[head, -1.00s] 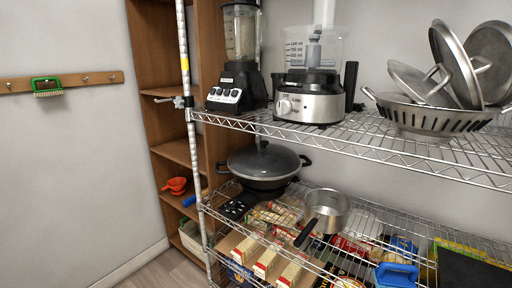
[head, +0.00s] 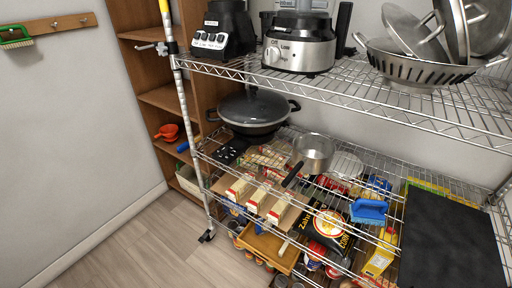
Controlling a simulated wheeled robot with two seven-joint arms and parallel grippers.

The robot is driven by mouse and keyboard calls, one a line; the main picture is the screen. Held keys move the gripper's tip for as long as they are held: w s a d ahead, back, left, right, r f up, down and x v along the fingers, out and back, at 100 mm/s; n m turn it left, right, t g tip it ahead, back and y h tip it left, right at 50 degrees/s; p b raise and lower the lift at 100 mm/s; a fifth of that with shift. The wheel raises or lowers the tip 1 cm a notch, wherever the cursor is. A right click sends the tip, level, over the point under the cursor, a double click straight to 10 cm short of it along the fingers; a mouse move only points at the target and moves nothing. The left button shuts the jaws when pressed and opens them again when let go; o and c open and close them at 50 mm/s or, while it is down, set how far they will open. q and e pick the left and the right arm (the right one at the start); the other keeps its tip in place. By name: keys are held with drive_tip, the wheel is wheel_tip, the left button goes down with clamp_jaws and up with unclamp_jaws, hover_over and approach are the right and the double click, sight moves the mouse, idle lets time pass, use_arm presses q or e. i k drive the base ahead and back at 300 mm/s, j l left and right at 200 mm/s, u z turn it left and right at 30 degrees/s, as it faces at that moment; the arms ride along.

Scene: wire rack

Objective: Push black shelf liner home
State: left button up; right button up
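The black shelf liner (head: 452,238) is a flat dark sheet at the right end of the middle wire shelf in the head view. Its near edge reaches down toward the bottom of the picture, and it looks to extend past the shelf's front; how far I cannot tell. Neither of my grippers shows in this view.
The wire rack's upper shelf (head: 400,100) holds a blender (head: 224,30), a food processor (head: 298,45) and a colander (head: 415,68) with lids. Floor (head: 130,240) is clear at left.

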sight(447, 243)
drive_tip(key=z, duration=1.95)
